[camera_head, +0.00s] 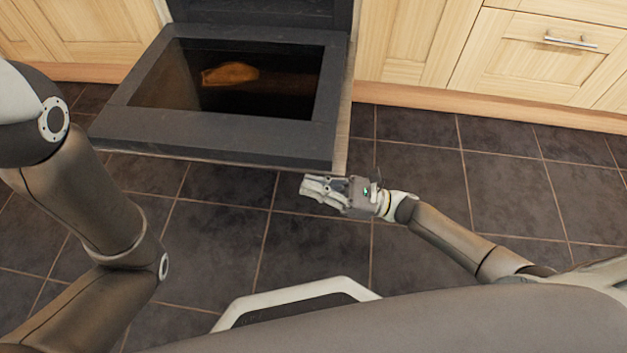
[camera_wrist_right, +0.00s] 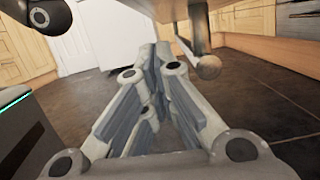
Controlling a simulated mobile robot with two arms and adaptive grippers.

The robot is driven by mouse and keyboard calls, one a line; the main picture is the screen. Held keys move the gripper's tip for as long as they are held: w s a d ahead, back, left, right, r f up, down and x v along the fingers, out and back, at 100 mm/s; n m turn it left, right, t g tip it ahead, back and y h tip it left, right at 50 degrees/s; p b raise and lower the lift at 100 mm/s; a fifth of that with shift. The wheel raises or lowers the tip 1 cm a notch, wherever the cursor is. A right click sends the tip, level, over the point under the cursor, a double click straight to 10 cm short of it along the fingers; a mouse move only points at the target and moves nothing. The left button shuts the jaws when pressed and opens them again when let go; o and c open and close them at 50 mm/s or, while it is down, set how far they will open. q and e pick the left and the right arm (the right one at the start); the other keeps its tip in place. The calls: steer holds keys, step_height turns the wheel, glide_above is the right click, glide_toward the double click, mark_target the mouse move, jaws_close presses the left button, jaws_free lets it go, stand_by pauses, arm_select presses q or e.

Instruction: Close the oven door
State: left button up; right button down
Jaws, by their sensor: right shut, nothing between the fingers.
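The oven door (camera_head: 215,136) is folded down open, roughly level, with a dark grey frame around a dark glass pane. My right gripper (camera_head: 306,188) is shut and empty, just in front of the door's front right corner in the head view, pointing left. Whether it touches the door is not clear. In the right wrist view the fingers of the right gripper (camera_wrist_right: 155,55) are together, with a metal bar end just right of them that may be the door's handle. My left arm shows at the left, but its gripper is out of view.
Light wood cabinets (camera_head: 410,45) stand on both sides of the oven, with a drawer handle (camera_head: 570,41) at the upper right. The dark tiled floor (camera_head: 430,150) is clear in front of the cabinets and right of the door.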

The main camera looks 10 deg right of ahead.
steer(key=shift+r, duration=0.9)
steer(key=shift+r, duration=0.1)
